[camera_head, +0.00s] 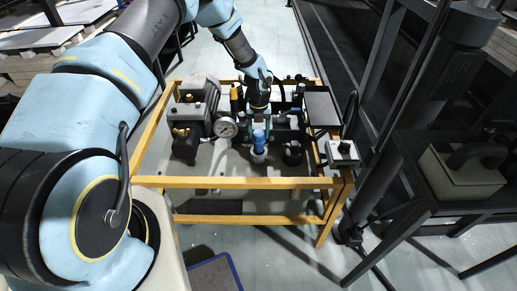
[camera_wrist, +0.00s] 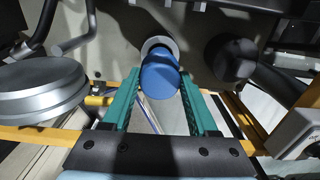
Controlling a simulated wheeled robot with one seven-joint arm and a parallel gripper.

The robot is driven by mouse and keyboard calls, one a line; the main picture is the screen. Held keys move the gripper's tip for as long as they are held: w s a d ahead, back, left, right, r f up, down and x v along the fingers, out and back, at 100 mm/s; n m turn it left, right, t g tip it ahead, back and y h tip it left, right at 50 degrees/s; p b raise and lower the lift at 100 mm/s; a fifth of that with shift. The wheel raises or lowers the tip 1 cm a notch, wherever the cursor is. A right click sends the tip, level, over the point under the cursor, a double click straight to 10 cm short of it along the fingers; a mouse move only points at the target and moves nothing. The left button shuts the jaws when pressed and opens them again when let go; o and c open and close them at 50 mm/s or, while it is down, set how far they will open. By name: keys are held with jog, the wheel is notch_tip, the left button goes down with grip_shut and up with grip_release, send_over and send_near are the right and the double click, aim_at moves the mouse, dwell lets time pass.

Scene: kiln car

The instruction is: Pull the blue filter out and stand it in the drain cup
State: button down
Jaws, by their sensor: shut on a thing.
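The blue filter (camera_head: 259,143) is upright near the front of the framed rig; its round blue end (camera_wrist: 160,78) fills the middle of the wrist view. My gripper (camera_head: 259,127) reaches down over it from above. In the wrist view, my two teal fingers (camera_wrist: 158,88) are shut on the blue filter, one on each side. A pale round housing (camera_wrist: 154,43) shows just behind the filter; I cannot tell how far the filter sits in it. A dark round cup (camera_head: 293,149), which looks like the drain cup, stands to the right, apart from the filter; it also shows in the wrist view (camera_wrist: 229,58).
A yellow frame (camera_head: 235,183) surrounds the rig, with a front rail close by. A pressure gauge (camera_head: 227,128) and a grey motor unit (camera_head: 196,107) stand to the left. A control box (camera_head: 342,152) is at the right corner. A dark post stands farther right.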

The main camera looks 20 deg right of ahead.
jog(key=shift+r+p, duration=1)
jog(key=shift+r, duration=0.8)
